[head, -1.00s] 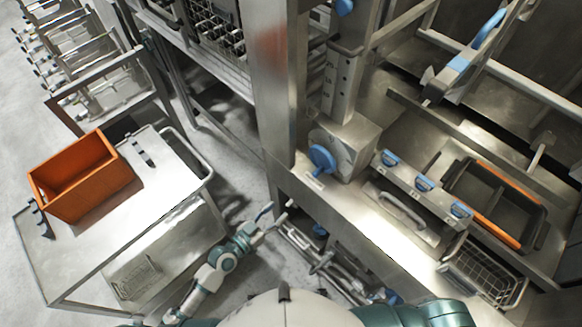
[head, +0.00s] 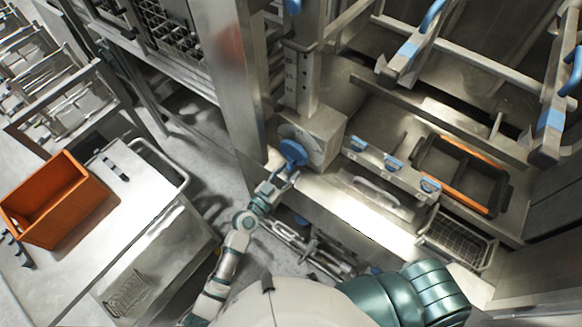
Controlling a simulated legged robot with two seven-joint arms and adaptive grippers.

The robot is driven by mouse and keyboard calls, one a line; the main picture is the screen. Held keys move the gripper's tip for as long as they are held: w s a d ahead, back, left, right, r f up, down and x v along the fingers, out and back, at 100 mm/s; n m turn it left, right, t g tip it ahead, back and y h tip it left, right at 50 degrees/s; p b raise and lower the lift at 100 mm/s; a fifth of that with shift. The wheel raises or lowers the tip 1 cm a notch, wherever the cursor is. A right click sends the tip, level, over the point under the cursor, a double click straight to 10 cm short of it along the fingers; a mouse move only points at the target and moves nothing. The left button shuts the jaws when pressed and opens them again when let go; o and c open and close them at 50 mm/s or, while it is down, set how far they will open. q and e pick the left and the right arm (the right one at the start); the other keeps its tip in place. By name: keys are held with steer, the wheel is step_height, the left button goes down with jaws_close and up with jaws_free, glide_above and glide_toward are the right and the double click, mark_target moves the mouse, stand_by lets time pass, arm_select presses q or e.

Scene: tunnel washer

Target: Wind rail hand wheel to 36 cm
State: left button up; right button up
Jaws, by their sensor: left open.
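The blue hand wheel (head: 293,153) sits on the front of a grey metal gearbox (head: 322,130) at the foot of an upright post. A scale plate (head: 290,82) with small marks stands above it on the post; its figures are too small to read surely. My left gripper (head: 281,174) is open, just below and left of the hand wheel. Its fingertips are close to the wheel's lower edge, and I cannot tell whether they touch it. My right gripper is out of view; only my right arm's teal upper part shows at the bottom.
An orange crate (head: 50,200) stands on a metal cart (head: 150,208) at the left. Rails with blue handles hang above.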

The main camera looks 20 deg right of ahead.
arm_select(q)
steer(key=shift+w+d, duration=0.3)
steer(key=shift+w, duration=0.15)
steer(key=shift+w+a, duration=0.1)
steer(key=shift+a, duration=0.3)
steer(key=shift+c, duration=0.7)
steer(key=c, duration=0.4)
steer(key=shift+d, duration=0.2)
jaws_close()
steer(key=shift+d+r, duration=0.1)
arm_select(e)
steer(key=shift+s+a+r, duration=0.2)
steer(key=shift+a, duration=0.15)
arm_select(q)
steer(key=shift+n, duration=0.3)
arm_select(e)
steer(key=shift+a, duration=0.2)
